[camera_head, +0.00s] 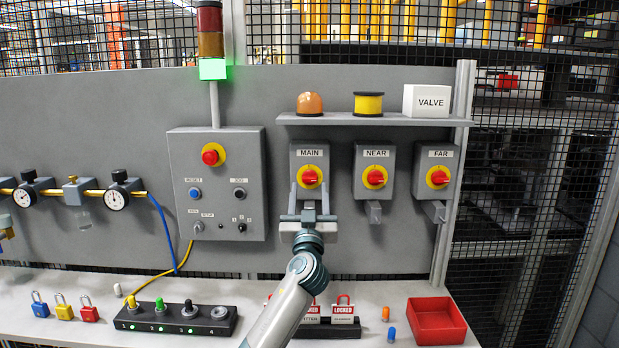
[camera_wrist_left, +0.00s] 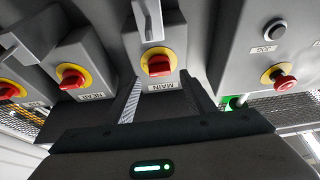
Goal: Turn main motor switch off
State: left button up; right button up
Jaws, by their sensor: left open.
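The MAIN motor switch (camera_head: 310,176) is a red knob on a yellow round plate, on a grey box labelled MAIN. It also shows upside down in the left wrist view (camera_wrist_left: 157,66). My left gripper (camera_head: 310,188) is open in front of the lower part of the MAIN box, its two fingers pointing up toward the knob. In the left wrist view the fingers (camera_wrist_left: 164,98) stand apart, one to each side of the MAIN label. The knob lies beyond them and nothing is held. Whether a fingertip touches the box, I cannot tell. My right gripper is not in view.
The NEAR switch (camera_head: 375,177) and FAR switch (camera_head: 439,177) hang to the right. A control box (camera_head: 217,220) with a red button is to the left. A shelf (camera_head: 385,120) is above. A red tray (camera_head: 436,322) and padlocks (camera_head: 64,307) are on the bench (camera_head: 380,275).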

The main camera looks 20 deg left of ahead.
aim_at(310, 180)
pick_arm(q)
jog(key=shift+p+x, duration=0.45)
jog(key=shift+x, duration=1.6)
jog(key=shift+c, duration=0.6)
jog(key=c, duration=0.9)
